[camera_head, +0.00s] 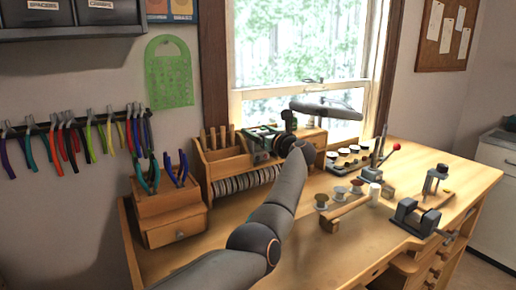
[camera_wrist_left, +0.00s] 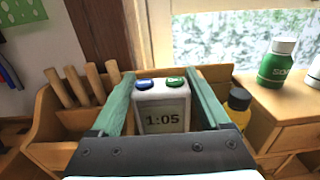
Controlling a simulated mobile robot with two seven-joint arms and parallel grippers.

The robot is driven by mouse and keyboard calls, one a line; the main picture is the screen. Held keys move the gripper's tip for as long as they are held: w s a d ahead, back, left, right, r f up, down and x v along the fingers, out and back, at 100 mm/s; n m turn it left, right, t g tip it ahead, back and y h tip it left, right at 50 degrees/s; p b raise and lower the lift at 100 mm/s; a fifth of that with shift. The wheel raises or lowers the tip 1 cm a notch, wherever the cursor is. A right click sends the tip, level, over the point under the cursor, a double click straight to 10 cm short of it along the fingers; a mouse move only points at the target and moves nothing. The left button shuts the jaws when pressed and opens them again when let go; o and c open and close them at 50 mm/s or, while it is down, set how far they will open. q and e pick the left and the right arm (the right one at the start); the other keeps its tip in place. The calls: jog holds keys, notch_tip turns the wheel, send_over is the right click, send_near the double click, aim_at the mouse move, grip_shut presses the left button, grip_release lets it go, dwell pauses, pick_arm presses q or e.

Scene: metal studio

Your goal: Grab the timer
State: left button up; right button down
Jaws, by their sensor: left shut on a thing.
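The timer (camera_wrist_left: 162,112) is a small white box with a grey display reading 1:05 and a blue and a green button on top. In the left wrist view it sits upright between the two green fingers of my left gripper (camera_wrist_left: 160,82), which is shut on it. In the head view my left arm reaches over the workbench to the left gripper (camera_head: 262,134), at the wooden organizer under the window. The timer is too small there to make out clearly. My right gripper is not in view.
The wooden organizer (camera_wrist_left: 48,157) has upright wooden handles beside the gripper. A green bottle (camera_wrist_left: 277,64) stands on a wooden box to the right, with a yellow bottle (camera_wrist_left: 239,108) nearer. Pliers sit in a wooden stand (camera_head: 168,205). A vise (camera_head: 415,216) is at the bench's right.

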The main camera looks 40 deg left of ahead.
pick_arm(q)
grip_shut()
jog(key=shift+r, duration=0.15)
